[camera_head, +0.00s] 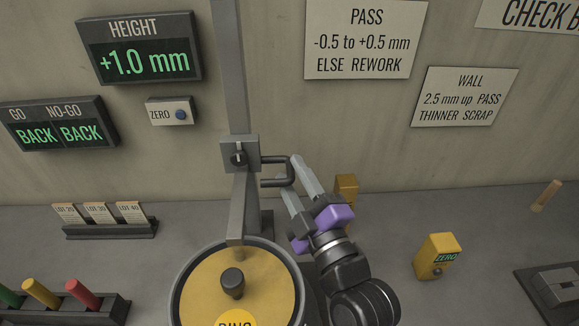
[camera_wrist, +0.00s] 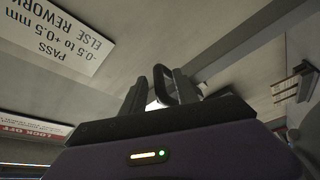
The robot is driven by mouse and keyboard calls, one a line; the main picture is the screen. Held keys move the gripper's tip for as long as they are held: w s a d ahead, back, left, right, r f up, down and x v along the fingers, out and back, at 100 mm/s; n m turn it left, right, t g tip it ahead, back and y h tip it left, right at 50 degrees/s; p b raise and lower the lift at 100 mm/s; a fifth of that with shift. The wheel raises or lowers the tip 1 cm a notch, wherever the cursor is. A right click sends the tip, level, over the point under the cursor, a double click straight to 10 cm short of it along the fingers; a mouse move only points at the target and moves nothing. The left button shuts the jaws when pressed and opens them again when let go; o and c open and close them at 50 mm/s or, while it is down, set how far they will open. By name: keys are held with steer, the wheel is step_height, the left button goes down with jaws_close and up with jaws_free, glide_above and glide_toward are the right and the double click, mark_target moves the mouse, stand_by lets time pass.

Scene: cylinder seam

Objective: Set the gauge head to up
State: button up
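The gauge head (camera_head: 240,154) is a grey block with a dark knob on an upright column (camera_head: 231,70). A dark loop handle (camera_head: 275,183) sticks out to its right. A grey bar (camera_head: 237,212) hangs from the head to the far edge of a round yellow-topped part (camera_head: 262,285); I cannot tell whether it touches. My gripper (camera_head: 292,175) is at the handle's outer end, its two fingers apart on either side of it. The wrist view shows the handle (camera_wrist: 162,82) between the fingers, with a gap on the left. The height display (camera_head: 143,60) reads +1.0 mm.
A ZERO button box (camera_head: 171,112) and a GO/NO-GO display (camera_head: 58,125) reading BACK, BACK are on the wall. A yellow ZERO block (camera_head: 436,257) and another yellow block (camera_head: 347,187) stand right of my gripper. Coloured pegs (camera_head: 40,293) and lot cards (camera_head: 98,212) are at left.

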steer(key=shift+x, duration=0.8)
jaws_close()
steer(key=shift+d+r, duration=0.1)
steer(key=shift+r, duration=0.05)
stand_by(0.7)
